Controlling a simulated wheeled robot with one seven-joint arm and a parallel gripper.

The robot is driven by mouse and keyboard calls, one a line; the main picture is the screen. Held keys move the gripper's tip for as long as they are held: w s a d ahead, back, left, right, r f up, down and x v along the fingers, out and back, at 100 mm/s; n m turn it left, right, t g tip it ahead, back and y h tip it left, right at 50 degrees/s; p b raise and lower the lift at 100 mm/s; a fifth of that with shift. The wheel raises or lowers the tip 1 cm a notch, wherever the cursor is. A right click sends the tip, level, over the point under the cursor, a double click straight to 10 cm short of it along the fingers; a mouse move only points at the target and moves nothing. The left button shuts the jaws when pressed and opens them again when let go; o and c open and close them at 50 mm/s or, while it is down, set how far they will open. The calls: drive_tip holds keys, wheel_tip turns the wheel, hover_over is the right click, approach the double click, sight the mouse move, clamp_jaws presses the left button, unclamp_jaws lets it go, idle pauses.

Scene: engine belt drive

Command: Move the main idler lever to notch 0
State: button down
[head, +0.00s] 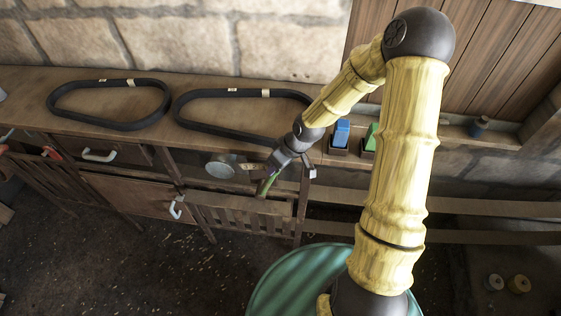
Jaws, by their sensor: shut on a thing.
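My gripper (273,172) is at the front of the workbench, pointing down and to the left, just below the bench top's front edge. It is shut on a slim green-handled lever (266,186), which I take to be the main idler lever. The jaws hide part of the lever. A round grey metal pulley (220,167) is just left of it, with a small pale marked plate (249,167) between them. The notch marks are too small to read, so I cannot tell which notch the lever is at.
Two black belts, left (108,104) and right (240,112), lie on the bench (150,138). A blue block (342,133) and a green block (371,137) stand in holders right of my gripper. A red handle (52,152) and white drawer pulls stick out at the left front.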

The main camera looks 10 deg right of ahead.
drive_tip(key=shift+d+f, duration=0.1)
drive_tip(key=c, duration=1.1)
unclamp_jaws()
drive_tip(key=shift+d, duration=0.1)
drive_tip(key=v, duration=1.7)
drive_tip(key=shift+r, duration=0.2)
drive_tip(key=s+d+f+m+h+b, duration=0.3)
drive_tip(key=s+f+m+h+b, duration=0.1)
drive_tip(key=s+m, duration=0.4)
drive_tip(key=shift+s+f+t+b, duration=0.4)
drive_tip(key=shift+s+f, duration=0.2)
drive_tip(key=shift+s, duration=0.4)
